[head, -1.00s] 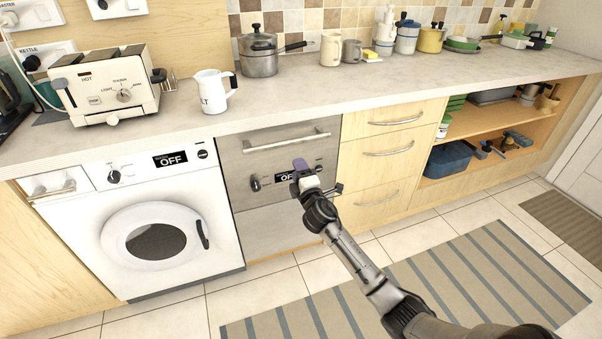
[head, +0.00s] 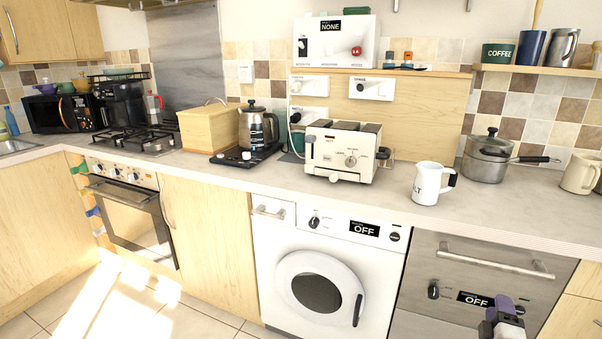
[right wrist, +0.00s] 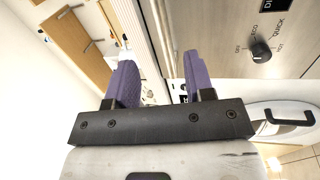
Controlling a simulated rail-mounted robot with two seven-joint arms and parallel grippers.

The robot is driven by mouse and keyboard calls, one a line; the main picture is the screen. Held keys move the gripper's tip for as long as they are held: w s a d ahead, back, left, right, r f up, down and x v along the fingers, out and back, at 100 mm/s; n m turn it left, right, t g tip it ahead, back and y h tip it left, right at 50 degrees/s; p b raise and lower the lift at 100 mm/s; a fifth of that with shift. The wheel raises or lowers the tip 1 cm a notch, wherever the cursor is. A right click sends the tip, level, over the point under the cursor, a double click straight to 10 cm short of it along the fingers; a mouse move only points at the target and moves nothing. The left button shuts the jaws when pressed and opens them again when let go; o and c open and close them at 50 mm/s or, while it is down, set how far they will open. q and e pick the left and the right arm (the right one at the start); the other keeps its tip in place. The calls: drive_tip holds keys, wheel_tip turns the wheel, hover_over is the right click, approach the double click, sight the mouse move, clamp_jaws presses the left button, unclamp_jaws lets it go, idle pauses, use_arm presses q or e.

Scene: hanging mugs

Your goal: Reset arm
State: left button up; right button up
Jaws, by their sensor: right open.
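My right gripper (head: 502,314) is at the lower right of the head view, in front of the grey dishwasher front (head: 430,268). In the right wrist view its two purple fingers (right wrist: 160,82) stand apart with nothing between them. The dishwasher's dial (right wrist: 261,50) shows at the upper right there. Mugs are in view in the head view: a dark blue one (head: 530,49) and a steel one (head: 563,48) on the wall shelf, and a cream one (head: 578,173) on the counter at the right. My left gripper is not in view.
The counter holds a toaster (head: 342,152), a white jug (head: 430,184), a pot (head: 486,158), a kettle (head: 257,128) and a wooden bread box (head: 208,128). Below is a washing machine (head: 268,250). An oven (head: 130,215) is at the left. The floor at the lower left is clear.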

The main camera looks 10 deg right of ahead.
drive_tip(key=s+d+f+m+g+h, duration=0.2)
drive_tip(key=s+d+m+g, duration=0.1)
drive_tip(key=m+g, duration=0.4)
drive_tip(key=s+a+f+m+g+y, duration=0.1)
drive_tip(key=s+a+f+y, duration=0.15)
drive_tip(key=a, duration=0.55)
drive_tip(key=s+a+f+m+y, duration=0.1)
drive_tip(key=s+a+y, duration=0.25)
drive_tip(key=a, duration=0.35)
drive_tip(key=s+a+f+m+g+y, duration=0.1)
drive_tip(key=s+a+f+m+y, duration=0.15)
drive_tip(key=a, duration=0.55)
drive_tip(key=s+a+f+n+g+y, duration=0.1)
drive_tip(key=s+a+f+y, duration=0.1)
drive_tip(key=s+a+f, duration=0.4)
drive_tip(key=s+a+f+n+g+y, duration=0.1)
drive_tip(key=s+a+f+g, duration=0.15)
drive_tip(key=s, duration=0.65)
drive_tip(key=s+a+f+n+g+y, duration=0.1)
drive_tip(key=s+a+f+y, duration=0.15)
drive_tip(key=s+a, duration=0.35)
wheel_tip(320, 180, up, 35)
drive_tip(key=s+p, duration=0.2)
drive_tip(key=p, duration=3.4)
drive_tip(key=shift+d+h, duration=0.4)
